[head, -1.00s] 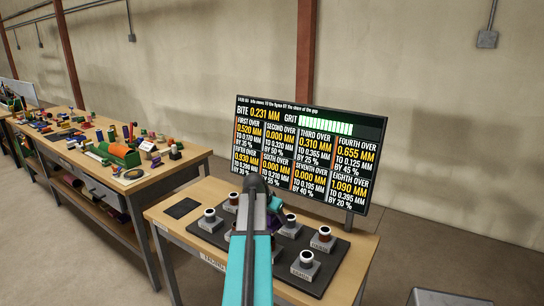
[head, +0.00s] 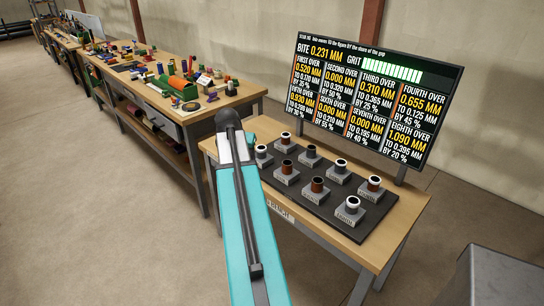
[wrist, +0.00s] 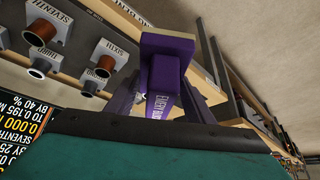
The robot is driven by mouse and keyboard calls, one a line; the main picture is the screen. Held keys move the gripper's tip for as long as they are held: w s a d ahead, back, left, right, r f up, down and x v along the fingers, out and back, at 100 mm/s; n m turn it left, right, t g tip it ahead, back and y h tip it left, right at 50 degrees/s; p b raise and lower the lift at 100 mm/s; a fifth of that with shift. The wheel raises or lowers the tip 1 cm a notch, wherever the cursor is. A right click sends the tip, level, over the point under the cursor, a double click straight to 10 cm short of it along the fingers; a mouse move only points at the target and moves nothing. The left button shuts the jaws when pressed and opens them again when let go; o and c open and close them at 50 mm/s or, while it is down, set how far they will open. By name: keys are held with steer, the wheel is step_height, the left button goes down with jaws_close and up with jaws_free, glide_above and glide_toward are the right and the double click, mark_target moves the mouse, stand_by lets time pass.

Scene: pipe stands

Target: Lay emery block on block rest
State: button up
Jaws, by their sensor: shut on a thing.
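The emery block (wrist: 168,44) is purple, with a wide top and a narrower lettered part, in the upper middle of the wrist view. My gripper (wrist: 162,88) is shut on its narrower part, one finger on each side. In the head view my teal arm reaches over the left end of the pipe-stand bench (head: 408,212), and its dark end hides the gripper and the block. I cannot make out the block rest now; my arm covers the bench's left end, where a dark flat pad showed earlier.
Several stands with short pipes sit on a black board (head: 352,225). A lit screen (head: 375,100) stands behind them. A cluttered workbench (head: 225,98) is at the left, and a grey box (head: 490,275) at lower right. In the wrist view, stands hang at upper left.

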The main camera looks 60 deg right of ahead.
steer(key=w+a+r+n+t+y+b, duration=0.1)
steer(key=w+a+n, duration=0.1)
steer(key=w+a, duration=0.55)
steer(key=w+a+r+n+t, duration=0.1)
steer(key=w+a+n, duration=0.25)
steer(key=a, duration=0.75)
steer(key=w+a+r+n+t+y+b, duration=0.1)
steer(key=w+a+n, duration=0.1)
steer(key=w+a, duration=0.55)
steer(key=a+r+n+t+y+b, duration=0.1)
steer(key=a+n+y, duration=0.2)
steer(key=a, duration=2.7)
steer(key=n, duration=0.3)
steer(key=shift+w+a+r+n+y, duration=0.3)
steer(key=shift+w+a+r+n, duration=0.05)
steer(key=shift+r, duration=0.05)
steer(key=shift+w, duration=0.1)
